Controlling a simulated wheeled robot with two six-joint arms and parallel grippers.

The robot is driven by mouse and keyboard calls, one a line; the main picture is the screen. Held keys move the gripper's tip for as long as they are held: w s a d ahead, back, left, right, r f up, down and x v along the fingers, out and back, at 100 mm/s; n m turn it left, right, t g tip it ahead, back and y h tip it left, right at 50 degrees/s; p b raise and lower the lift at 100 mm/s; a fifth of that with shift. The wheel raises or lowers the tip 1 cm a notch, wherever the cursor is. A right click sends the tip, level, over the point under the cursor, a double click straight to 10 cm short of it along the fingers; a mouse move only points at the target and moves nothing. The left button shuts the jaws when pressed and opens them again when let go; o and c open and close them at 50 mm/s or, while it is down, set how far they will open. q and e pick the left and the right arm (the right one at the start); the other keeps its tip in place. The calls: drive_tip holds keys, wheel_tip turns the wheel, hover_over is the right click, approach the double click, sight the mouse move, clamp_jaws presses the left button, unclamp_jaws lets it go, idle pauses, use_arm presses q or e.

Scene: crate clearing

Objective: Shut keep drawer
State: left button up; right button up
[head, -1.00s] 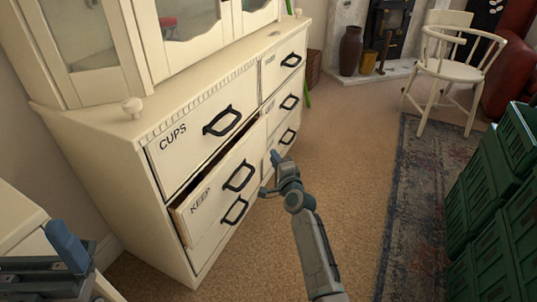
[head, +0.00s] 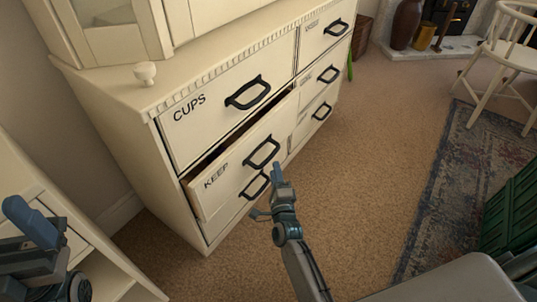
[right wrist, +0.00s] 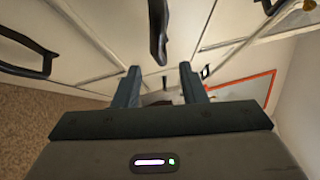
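The KEEP drawer (head: 224,184) is in the cream dresser, below the CUPS drawer (head: 205,118). It stands partly open, with a dark gap above its front. Its black handle (head: 262,152) is on the front. My right gripper (head: 268,193) is in front of the drawer, close to the handles, with its fingers spread. In the right wrist view my right gripper (right wrist: 159,86) is open and empty, and a black handle (right wrist: 158,30) lies beyond the fingertips, apart from them. My left gripper (head: 32,225) is at the lower left, away from the drawer; its opening is unclear.
Other closed drawers with black handles (head: 328,74) are to the right. A cream unit (head: 85,255) is at the lower left. Green crates (head: 512,210), a patterned rug (head: 455,180) and a white chair (head: 508,55) are at right. Carpet (head: 365,150) between is clear.

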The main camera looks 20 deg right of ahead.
sight(272, 154)
drive_tip(key=w, duration=0.4)
drive_tip(key=w+d+r, duration=0.1)
drive_tip(key=w, duration=0.2)
clamp_jaws()
